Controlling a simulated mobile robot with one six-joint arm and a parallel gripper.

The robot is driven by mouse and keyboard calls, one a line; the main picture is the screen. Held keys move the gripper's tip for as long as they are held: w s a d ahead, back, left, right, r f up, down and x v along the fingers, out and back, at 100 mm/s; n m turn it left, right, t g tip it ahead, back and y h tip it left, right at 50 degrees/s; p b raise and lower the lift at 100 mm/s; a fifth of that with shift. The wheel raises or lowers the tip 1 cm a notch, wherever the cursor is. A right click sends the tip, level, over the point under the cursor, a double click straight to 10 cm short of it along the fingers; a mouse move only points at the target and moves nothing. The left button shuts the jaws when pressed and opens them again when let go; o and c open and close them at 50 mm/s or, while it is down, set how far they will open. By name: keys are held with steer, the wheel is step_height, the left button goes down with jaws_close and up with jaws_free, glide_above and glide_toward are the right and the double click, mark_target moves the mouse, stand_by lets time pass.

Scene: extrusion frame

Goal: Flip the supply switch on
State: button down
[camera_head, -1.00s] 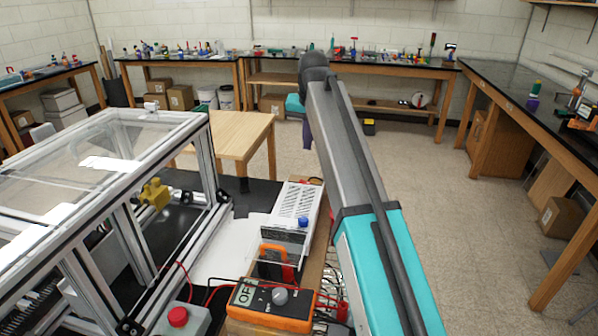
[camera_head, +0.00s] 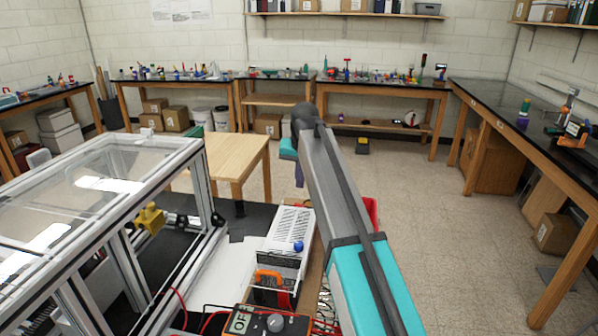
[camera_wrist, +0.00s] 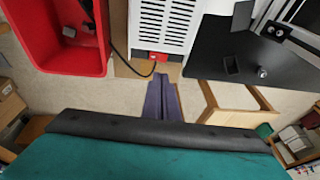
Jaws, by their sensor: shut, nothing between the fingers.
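The power supply is a white vented box (camera_head: 291,228) with a blue knob, on the bench to the left of my arm in the head view. The wrist view shows its white slotted case (camera_wrist: 165,22) at the top, with a small red switch (camera_wrist: 153,57) on the end face. Whether the switch is on or off is too small to tell. My gripper (camera_wrist: 161,80) is shut and empty, its dark purple fingers just below the switch in the wrist picture, with no contact visible. In the head view my gripper (camera_head: 299,178) hangs beyond the supply, partly hidden by my arm.
A red bin (camera_wrist: 60,40) stands beside the supply. A dark cable runs near the switch. An orange multimeter (camera_head: 270,322) lies at the near end, and the aluminium extrusion frame (camera_head: 205,180) stands left. A wooden table (camera_head: 235,158) is beyond. Floor is open to the right.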

steer(key=p, duration=0.2)
glide_above(297, 204)
steer(key=s, duration=0.2)
steer(key=f, duration=0.5)
steer(key=shift+w+d+f, duration=0.2)
steer(key=shift+w+f, duration=0.05)
steer(key=shift+a+f, duration=0.25)
steer(key=shift+f, duration=0.55)
steer(key=shift+w+d, duration=0.1)
